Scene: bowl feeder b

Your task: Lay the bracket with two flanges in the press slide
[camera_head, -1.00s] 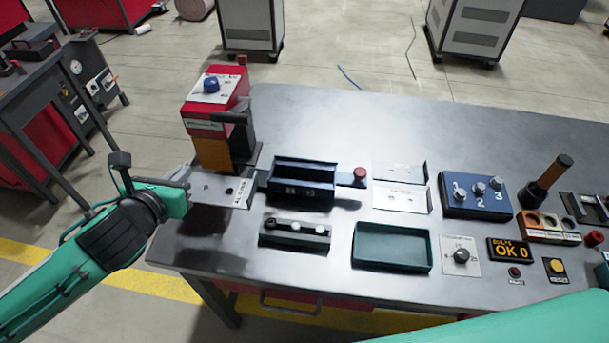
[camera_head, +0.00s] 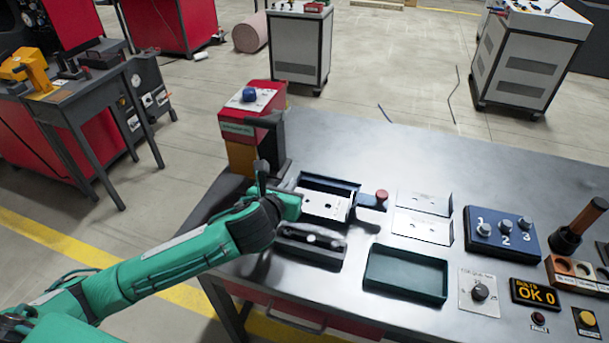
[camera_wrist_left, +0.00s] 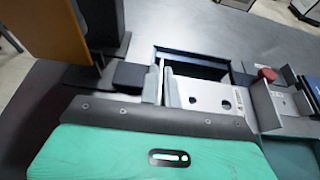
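The silver bracket (camera_head: 325,204) has holes in its flat web and a lettered flange at its right end. It is over the dark blue press slide (camera_head: 331,182), covering its near part; whether it touches the slide floor I cannot tell. My left gripper (camera_head: 291,192) is at the bracket's left end. In the left wrist view the fingers (camera_wrist_left: 163,85) pinch the bracket (camera_wrist_left: 210,97) at its left flange, and the slide's dark interior (camera_wrist_left: 195,65) shows behind it. My right gripper is in no view.
The red press (camera_head: 253,125) stands behind left of the slide. A red-knobbed handle (camera_head: 381,196) is on its right. A dark fixture block (camera_head: 310,243) and green tray (camera_head: 405,273) lie in front. Two metal brackets (camera_head: 423,225) and a blue numbered box (camera_head: 498,234) are further right.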

